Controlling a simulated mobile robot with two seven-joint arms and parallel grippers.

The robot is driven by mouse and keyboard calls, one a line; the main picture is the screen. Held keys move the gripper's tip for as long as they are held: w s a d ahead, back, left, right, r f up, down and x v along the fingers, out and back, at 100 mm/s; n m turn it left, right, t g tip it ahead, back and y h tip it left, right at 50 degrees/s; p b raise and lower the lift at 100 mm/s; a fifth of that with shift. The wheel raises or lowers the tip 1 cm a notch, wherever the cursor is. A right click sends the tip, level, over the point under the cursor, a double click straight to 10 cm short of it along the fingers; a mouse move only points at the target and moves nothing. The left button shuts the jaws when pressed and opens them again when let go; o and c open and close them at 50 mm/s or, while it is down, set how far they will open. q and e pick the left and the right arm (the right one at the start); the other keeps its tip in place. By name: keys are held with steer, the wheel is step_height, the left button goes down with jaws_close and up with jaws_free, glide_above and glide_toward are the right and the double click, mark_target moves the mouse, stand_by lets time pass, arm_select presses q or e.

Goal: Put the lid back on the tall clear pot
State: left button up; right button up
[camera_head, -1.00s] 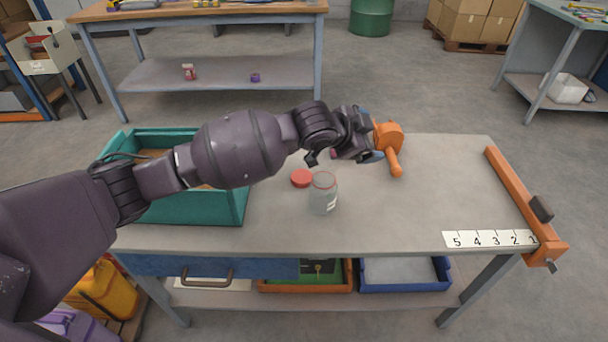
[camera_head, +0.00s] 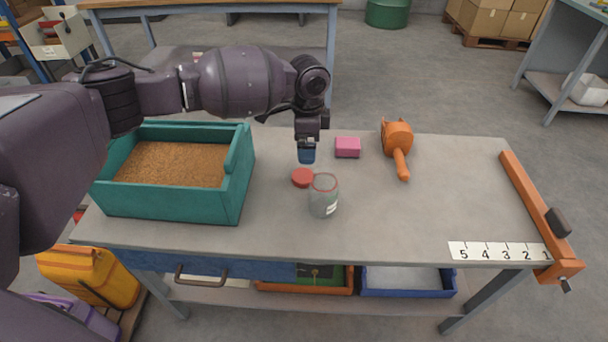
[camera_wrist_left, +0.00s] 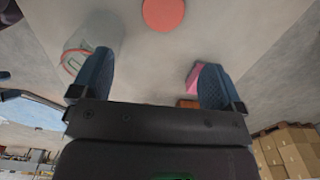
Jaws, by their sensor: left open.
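The tall clear pot (camera_head: 324,196) stands upright and uncovered on the grey workbench, with a reddish rim and a white label. The round red lid (camera_head: 302,177) lies flat on the bench just behind and left of the pot. My left gripper (camera_head: 306,156) points down above the bench, a little behind the lid. In the left wrist view its two blue fingers (camera_wrist_left: 150,85) are wide apart with nothing between them. There the lid (camera_wrist_left: 163,14) shows at the top, and the pot (camera_wrist_left: 88,48) shows at the left, partly behind a finger. My right gripper is not in view.
A teal box of brown grain (camera_head: 240,180) stands on the left of the bench. A pink block (camera_head: 347,147) and an orange tool (camera_head: 398,146) lie behind the pot. An orange clamp bar (camera_head: 537,212) and a number strip (camera_head: 498,251) are at the right. The right-middle bench is clear.

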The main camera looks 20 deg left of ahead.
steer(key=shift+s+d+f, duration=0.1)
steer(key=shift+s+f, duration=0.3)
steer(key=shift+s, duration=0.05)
arm_select(q)
steer(key=b, duration=0.1)
glide_above(307, 176)
step_height(307, 176, down, 6)
steer(key=shift+r, duration=0.2)
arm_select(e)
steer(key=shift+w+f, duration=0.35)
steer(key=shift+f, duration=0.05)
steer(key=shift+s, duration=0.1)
